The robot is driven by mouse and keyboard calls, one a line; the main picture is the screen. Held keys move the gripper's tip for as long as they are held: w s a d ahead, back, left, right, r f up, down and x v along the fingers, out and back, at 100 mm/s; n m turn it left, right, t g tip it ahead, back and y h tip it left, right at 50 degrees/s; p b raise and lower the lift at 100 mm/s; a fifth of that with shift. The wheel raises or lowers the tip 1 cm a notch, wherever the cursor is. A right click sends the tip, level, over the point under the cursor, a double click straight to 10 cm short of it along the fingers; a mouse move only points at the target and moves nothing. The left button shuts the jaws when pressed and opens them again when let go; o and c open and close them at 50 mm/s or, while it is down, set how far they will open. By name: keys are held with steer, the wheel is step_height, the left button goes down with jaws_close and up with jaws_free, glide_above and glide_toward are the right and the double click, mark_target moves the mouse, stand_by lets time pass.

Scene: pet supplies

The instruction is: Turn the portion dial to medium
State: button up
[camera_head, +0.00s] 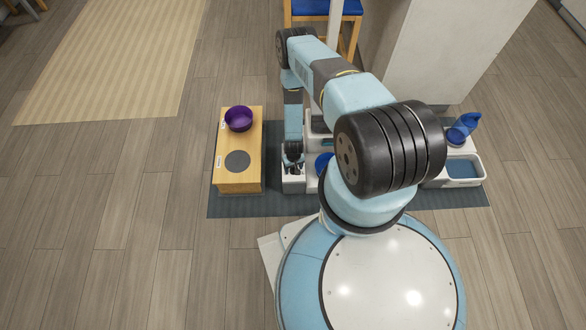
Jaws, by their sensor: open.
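My gripper (293,168) points down at the left end of a pale unit (294,186) on a dark mat. The unit may be the feeder that carries the portion dial, but no dial can be made out. My gripper and arm cover part of the unit's top. The gripper looks small and dark here, and its jaws are apart. I cannot tell whether it touches anything. My arm reaches over the middle of the scene and hides much of what stands behind it.
A wooden stand (254,150) with a purple bowl (238,118) and a dark round spot is left of the gripper. A blue bowl (323,163) is partly hidden. At right are a blue scoop-like item (463,129) and a white tray (481,170). The mat (234,207) has bare room in front.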

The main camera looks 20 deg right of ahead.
mark_target(293, 168)
step_height(293, 168, up, 13)
stand_by(0.6)
